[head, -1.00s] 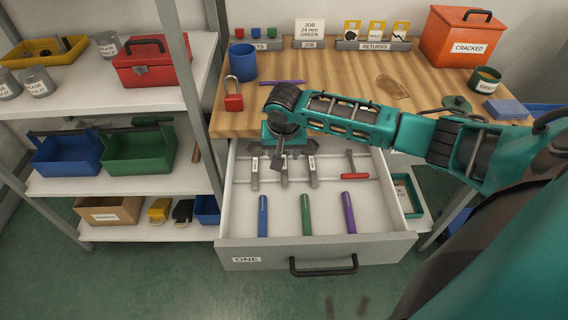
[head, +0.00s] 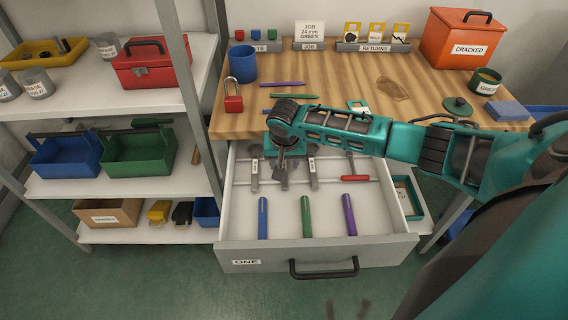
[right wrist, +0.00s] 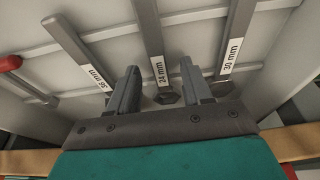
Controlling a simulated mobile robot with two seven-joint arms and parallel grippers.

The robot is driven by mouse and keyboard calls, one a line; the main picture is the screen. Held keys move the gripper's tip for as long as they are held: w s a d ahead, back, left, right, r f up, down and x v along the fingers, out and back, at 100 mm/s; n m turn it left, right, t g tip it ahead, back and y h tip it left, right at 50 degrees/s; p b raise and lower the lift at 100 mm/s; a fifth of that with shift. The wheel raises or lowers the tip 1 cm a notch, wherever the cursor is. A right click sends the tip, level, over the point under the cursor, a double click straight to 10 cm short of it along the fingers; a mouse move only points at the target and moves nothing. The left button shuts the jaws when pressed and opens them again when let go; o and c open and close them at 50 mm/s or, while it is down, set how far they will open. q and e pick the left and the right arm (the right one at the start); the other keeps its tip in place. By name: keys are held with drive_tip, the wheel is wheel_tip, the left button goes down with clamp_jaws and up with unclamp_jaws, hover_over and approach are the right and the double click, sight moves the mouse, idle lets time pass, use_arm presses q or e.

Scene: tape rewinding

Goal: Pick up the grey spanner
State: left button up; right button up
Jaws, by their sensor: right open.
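Three grey spanners with white size labels lie in the open drawer's back compartment. In the right wrist view they are the 36 mm spanner (right wrist: 75,48), the 24 mm spanner (right wrist: 149,30) and the 30 mm spanner (right wrist: 238,30). In the head view the left (head: 254,176) and right (head: 313,174) spanners show, while my gripper mostly hides the middle one. My right gripper (head: 281,180) is open and points down over the middle spanner. In the right wrist view its fingers (right wrist: 160,82) stand either side of the 24 mm spanner's end. Contact cannot be told. My left gripper is out of view.
The drawer (head: 378,246) also holds a red-handled tool (head: 354,167) and blue, green and purple rods in front. The bench (head: 335,95) above holds a blue cup (head: 243,65), a red padlock (head: 233,102) and an orange box (head: 459,42). Shelves stand at left.

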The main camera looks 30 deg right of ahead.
drive_tip(key=shift+f, duration=0.1)
drive_tip(key=shift+c, duration=0.2)
clamp_jaws()
idle(0.4)
